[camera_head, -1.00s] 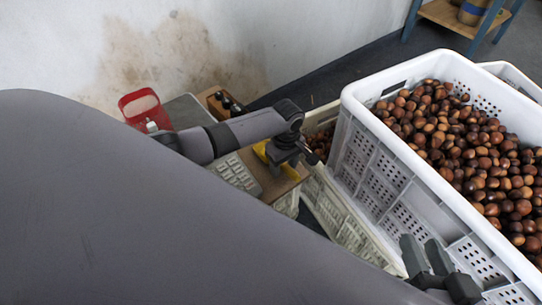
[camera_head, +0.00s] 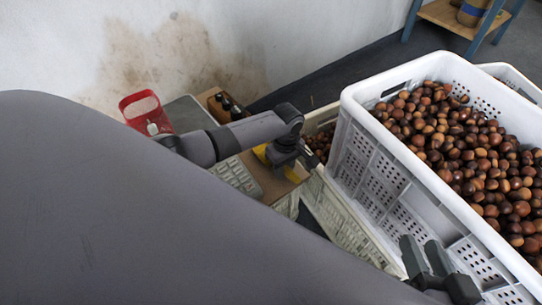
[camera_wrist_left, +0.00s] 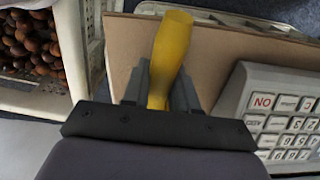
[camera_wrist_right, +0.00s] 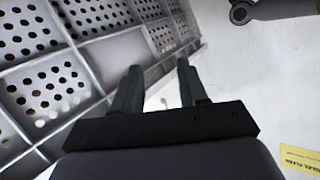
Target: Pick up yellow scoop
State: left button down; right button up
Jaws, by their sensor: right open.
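The yellow scoop (camera_head: 262,153) lies on the brown board, mostly hidden under my left gripper (camera_head: 285,162) in the head view. In the left wrist view its yellow handle (camera_wrist_left: 172,45) stands between the two fingers of my left gripper (camera_wrist_left: 162,78), reaching past their tips. The fingers are close along both sides of the handle; whether they press on it is unclear. The scoop's bowl is not visible there. My right gripper (camera_head: 425,252) is open and empty beside the large white crate; it also shows in the right wrist view (camera_wrist_right: 158,80).
The white crate (camera_head: 395,152) full of chestnuts (camera_head: 470,150) stands at right. A brown board (camera_wrist_left: 215,60) and a keypad (camera_wrist_left: 275,105) lie by the scoop. A red container (camera_head: 146,110) and dark bottles (camera_head: 226,104) are behind. A lower crate (camera_head: 345,225) stands between.

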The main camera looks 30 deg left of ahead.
pick_arm(q)
jog(key=shift+r, duration=0.15)
pick_arm(e)
jog(key=shift+f, duration=0.15)
pick_arm(q)
jog(key=shift+r, duration=0.4)
notch_tip(320, 180, up, 3)
jog(key=shift+f+p, duration=0.1)
jog(key=shift+p, duration=0.85)
notch_tip(320, 180, up, 17)
jog(key=p, duration=0.7)
jog(key=shift+f+p, duration=0.15)
jog(key=shift+p, duration=0.2)
pick_arm(e)
jog(key=shift+s+d+r+n+g+h, duration=0.15)
jog(key=shift+s+d+r+h, duration=0.15)
jog(key=shift+d+h, duration=0.4)
jog(key=shift+s+d+r+n+g+h, duration=0.1)
jog(key=shift+s+d+r+g+h, duration=0.2)
jog(key=shift+d, duration=0.65)
jog(key=shift+s+d+r+n+g+h, duration=0.15)
jog(key=shift+s+d+h, duration=0.15)
jog(key=shift+d+h, duration=0.4)
jog(key=shift+d, duration=0.15)
